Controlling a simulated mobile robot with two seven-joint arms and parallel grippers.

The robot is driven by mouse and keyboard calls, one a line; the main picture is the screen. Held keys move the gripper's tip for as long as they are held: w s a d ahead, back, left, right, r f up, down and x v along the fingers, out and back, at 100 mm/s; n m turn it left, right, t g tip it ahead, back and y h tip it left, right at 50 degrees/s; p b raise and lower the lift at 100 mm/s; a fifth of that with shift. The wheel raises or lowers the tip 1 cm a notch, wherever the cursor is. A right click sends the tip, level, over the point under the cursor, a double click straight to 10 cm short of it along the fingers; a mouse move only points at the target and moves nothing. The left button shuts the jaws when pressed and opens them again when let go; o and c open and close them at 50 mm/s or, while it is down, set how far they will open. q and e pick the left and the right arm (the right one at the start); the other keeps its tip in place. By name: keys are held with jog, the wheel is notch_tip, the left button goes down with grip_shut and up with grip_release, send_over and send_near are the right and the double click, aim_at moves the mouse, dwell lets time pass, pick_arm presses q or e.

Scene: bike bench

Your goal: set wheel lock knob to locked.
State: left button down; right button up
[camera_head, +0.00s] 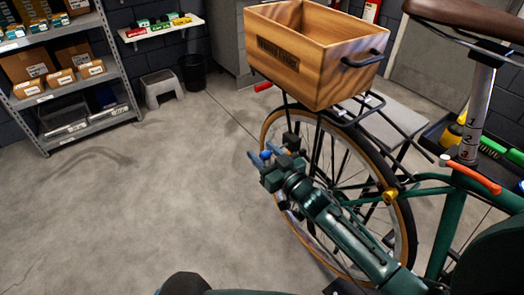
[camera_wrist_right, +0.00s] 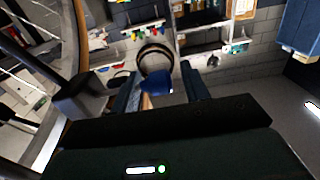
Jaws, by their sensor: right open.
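A small blue knob (camera_head: 266,154), which looks like the wheel lock knob, shows beside the rear wheel (camera_head: 366,150) of the green bike. In the right wrist view the blue knob (camera_wrist_right: 157,83) sits between the two finger lines, below a dark ring. My right gripper (camera_head: 265,158) reaches past the wheel from the lower right. It is open, and its fingers (camera_wrist_right: 164,86) stand on either side of the knob in the wrist view. A gap shows to the right finger; contact with the left one cannot be told. The knob's setting cannot be read. My left gripper is out of view.
A wooden crate (camera_head: 318,62) sits on the rear rack above the wheel. The saddle and seat post (camera_head: 473,110) are at the right, with an orange-red lever (camera_head: 470,174). A shelf unit (camera_head: 68,85) stands at the left. The floor (camera_head: 130,210) between is clear.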

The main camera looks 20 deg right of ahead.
jog(key=shift+w+a, duration=0.2)
jog(key=shift+w, duration=0.35)
jog(key=shift+a, duration=0.1)
grip_shut()
